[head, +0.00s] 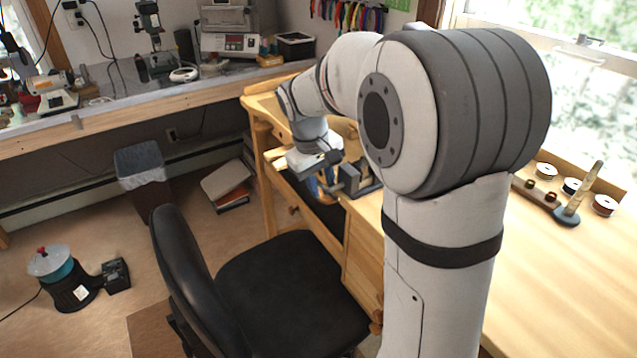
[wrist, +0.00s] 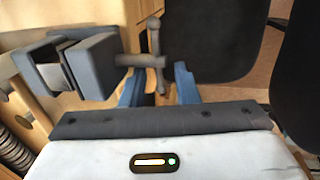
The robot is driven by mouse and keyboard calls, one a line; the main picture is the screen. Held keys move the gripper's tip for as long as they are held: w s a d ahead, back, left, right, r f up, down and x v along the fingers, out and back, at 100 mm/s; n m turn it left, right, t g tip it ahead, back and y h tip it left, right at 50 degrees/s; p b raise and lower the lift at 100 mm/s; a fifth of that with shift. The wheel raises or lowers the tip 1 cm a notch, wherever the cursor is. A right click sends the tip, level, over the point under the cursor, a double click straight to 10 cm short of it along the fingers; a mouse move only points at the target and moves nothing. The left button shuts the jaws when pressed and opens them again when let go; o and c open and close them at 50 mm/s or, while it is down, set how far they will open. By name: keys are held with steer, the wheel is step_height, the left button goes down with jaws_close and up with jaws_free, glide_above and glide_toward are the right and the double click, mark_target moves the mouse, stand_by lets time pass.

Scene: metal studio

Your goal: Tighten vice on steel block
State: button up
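A dark grey vice (head: 360,181) stands at the front edge of the wooden bench, and its jaws (wrist: 92,66) show at the left of the wrist view. A lighter grey piece (wrist: 54,76), likely the steel block, sits between the jaws, partly hidden. The vice's screw ends in a crossbar handle (wrist: 154,42) that stands roughly upright in the wrist view. My gripper (wrist: 157,86) has its two blue fingers apart, one on each side of the handle. I cannot tell whether either finger touches it. In the head view my gripper (head: 326,182) is beside the vice, partly hidden.
A black office chair (head: 285,295) stands close in front of the bench, below my gripper. Spools (head: 546,170) and a wooden stand (head: 582,195) are on the bench at right. A waste bin (head: 142,175) stands on the floor at left.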

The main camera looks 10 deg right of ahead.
steer(key=shift+a+r, duration=0.1)
steer(key=shift+r, duration=0.3)
step_height(320, 180, up, 7)
steer(key=a, duration=0.1)
steer(key=shift+s+a+p, duration=0.15)
steer(key=shift+p, duration=0.15)
steer(key=shift+o, duration=0.4)
steer(key=shift+f, duration=0.1)
